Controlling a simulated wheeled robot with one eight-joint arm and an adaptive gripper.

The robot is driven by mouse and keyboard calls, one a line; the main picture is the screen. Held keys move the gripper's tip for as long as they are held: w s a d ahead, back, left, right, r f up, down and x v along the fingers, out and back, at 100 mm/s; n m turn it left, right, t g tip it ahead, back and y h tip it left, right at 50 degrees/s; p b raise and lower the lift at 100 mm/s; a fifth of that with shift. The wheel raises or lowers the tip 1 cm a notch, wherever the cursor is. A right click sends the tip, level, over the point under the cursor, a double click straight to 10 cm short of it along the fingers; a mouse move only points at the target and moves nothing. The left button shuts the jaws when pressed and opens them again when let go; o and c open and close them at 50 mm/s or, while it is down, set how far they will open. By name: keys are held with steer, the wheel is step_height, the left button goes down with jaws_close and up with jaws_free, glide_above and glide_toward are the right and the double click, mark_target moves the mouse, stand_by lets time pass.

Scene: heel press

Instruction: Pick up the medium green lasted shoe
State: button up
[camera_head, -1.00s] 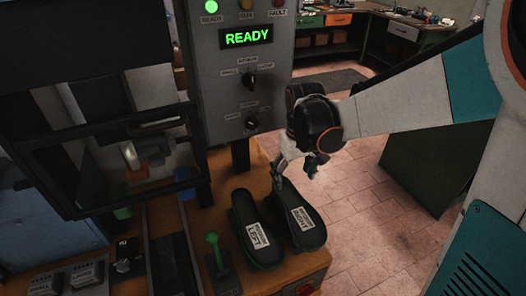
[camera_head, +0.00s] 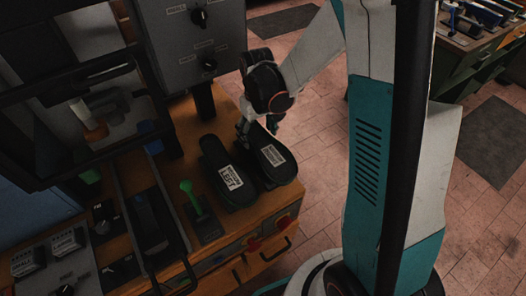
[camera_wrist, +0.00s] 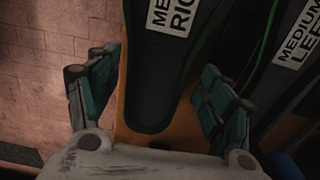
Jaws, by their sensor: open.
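Two dark lasted shoes with green edges lie side by side, soles up, on the wooden bench top. The left-labelled shoe (camera_head: 228,172) and the right-labelled shoe (camera_head: 273,155) carry white labels; in the wrist view the labels begin "MEDIUM" on the left one (camera_wrist: 285,55) and "ME… RI…" on the right one (camera_wrist: 160,75). My gripper (camera_head: 257,128) is at the far end of the right shoe. In the wrist view my gripper (camera_wrist: 160,100) is open, its teal fingers on either side of the right shoe's end, with no grip visible.
A green-handled lever (camera_head: 190,195) stands left of the shoes. The grey control panel (camera_head: 195,40) rises behind, and a dark press frame (camera_head: 75,115) stands at left. The bench (camera_head: 225,225) ends right of the shoes, with open tiled floor beyond.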

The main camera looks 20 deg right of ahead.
mark_target(259, 139)
step_height(259, 139, down, 5)
steer(key=shift+s+d+f+b, duration=0.1)
steer(key=shift+s+b, duration=0.05)
steer(key=shift+b, duration=0.65)
steer(key=c, duration=1.4)
